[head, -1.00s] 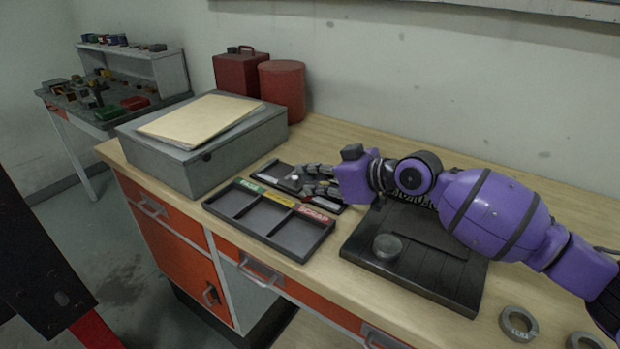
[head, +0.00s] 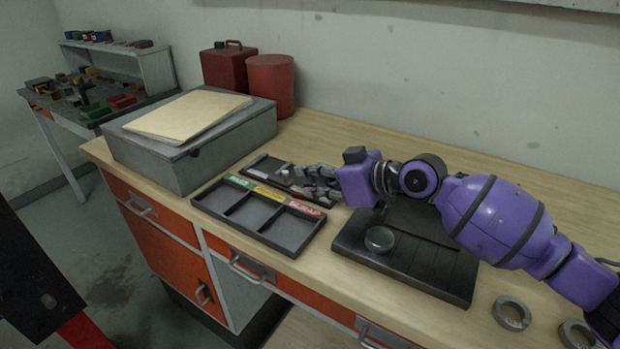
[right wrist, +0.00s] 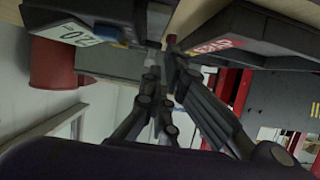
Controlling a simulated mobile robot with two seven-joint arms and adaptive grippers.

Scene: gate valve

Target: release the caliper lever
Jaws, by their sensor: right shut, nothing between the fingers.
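A shallow dark tray (head: 262,163) lies behind the sorting tray, with a small pale item (head: 285,172) in it. I cannot make out a caliper lever. My right gripper (head: 303,177) is low over the tray's right end, its fingers partly covering what lies there. In the right wrist view its fingers (right wrist: 162,82) are shut and empty. A dark part with a pale panel bearing characters (right wrist: 76,29) shows at upper left there, apart from the fingertips; it may be the caliper's display. My left gripper is not in view.
The sorting tray (head: 235,209) with green, yellow and red labels stands close in front of my right gripper. A grey box (head: 165,162) is to the left.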

